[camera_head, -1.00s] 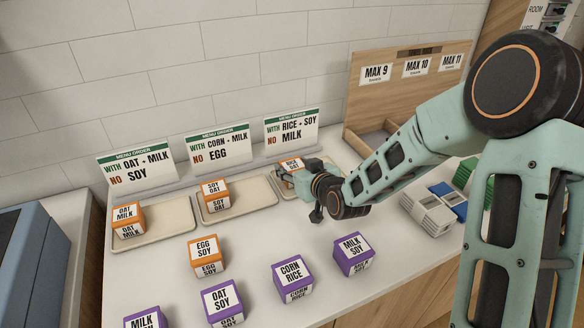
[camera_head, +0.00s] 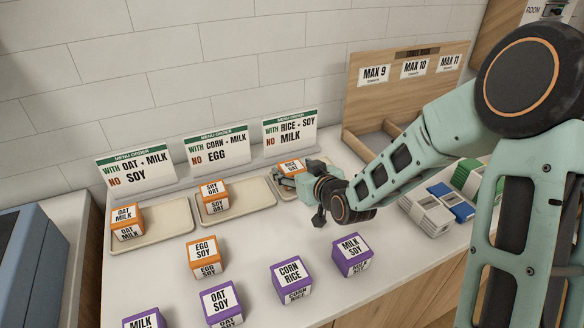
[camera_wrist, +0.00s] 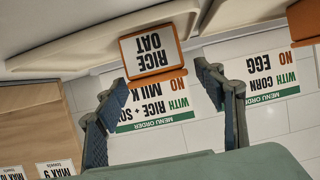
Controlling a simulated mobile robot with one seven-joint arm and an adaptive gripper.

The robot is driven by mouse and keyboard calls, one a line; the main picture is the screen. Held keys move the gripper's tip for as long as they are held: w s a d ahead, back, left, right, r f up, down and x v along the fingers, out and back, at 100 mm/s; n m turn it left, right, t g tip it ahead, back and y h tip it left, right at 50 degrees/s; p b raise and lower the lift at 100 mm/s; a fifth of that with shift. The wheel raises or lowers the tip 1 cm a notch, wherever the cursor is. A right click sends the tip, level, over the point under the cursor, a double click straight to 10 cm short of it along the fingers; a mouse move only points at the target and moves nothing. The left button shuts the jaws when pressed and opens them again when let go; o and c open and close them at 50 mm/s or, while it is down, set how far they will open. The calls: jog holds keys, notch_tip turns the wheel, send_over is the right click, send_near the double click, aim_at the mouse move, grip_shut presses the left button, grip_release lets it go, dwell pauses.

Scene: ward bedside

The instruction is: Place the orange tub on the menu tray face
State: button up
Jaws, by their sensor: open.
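The orange tub labelled RICE OAT (camera_head: 291,166) sits on the right-hand tray (camera_head: 262,195), in front of the menu card reading WITH RICE + SOY, NO MILK (camera_head: 290,130). It is partly hidden by my gripper (camera_head: 300,182) in the head view. In the wrist view, the tub (camera_wrist: 152,54) appears upside down, just beyond and between the spread fingers of my gripper (camera_wrist: 160,85). The jaws are open with nothing held. Orange tubs OAT MILK (camera_head: 127,223) and SOY OAT (camera_head: 213,198) sit on the left and middle trays. Orange EGG SOY (camera_head: 206,256) stands on the counter.
A wooden rack with MAX signs (camera_head: 400,80) stands at back right. White, blue and green blocks (camera_head: 428,214) lie right of my gripper.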

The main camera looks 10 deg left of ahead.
jog(key=v, duration=1)
jog(key=shift+p, duration=0.3)
jog(key=shift+d, duration=0.1)
